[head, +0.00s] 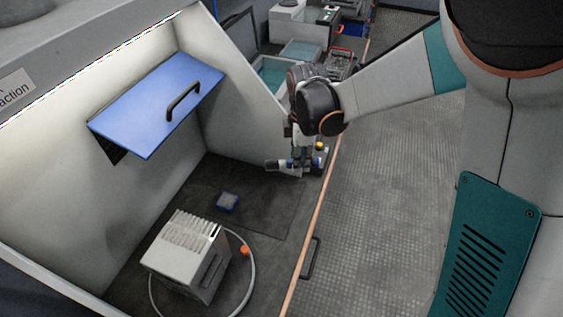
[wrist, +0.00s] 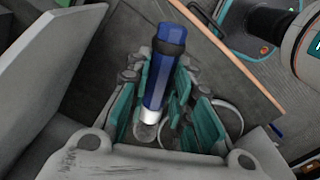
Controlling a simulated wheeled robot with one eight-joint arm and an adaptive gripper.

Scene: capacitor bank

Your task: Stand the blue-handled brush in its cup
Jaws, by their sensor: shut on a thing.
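In the wrist view the blue-handled brush (wrist: 159,78), with a dark collar and a silvery band, stands between the teal-padded fingers of my gripper (wrist: 165,112). My gripper is shut on it. Beyond the fingers a round grey rim (wrist: 229,121) shows, partly covered by a finger; it may be the cup, but I cannot tell. In the head view my gripper (head: 303,157) is low over the right side of the bench, near its front edge. The brush and the cup are too small and covered there to make out clearly.
A grey finned box (head: 186,252) with a cable loop stands at the front of the bench. A blue flap (head: 155,103) with a black handle juts from the back wall. The mat's middle is mostly clear.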

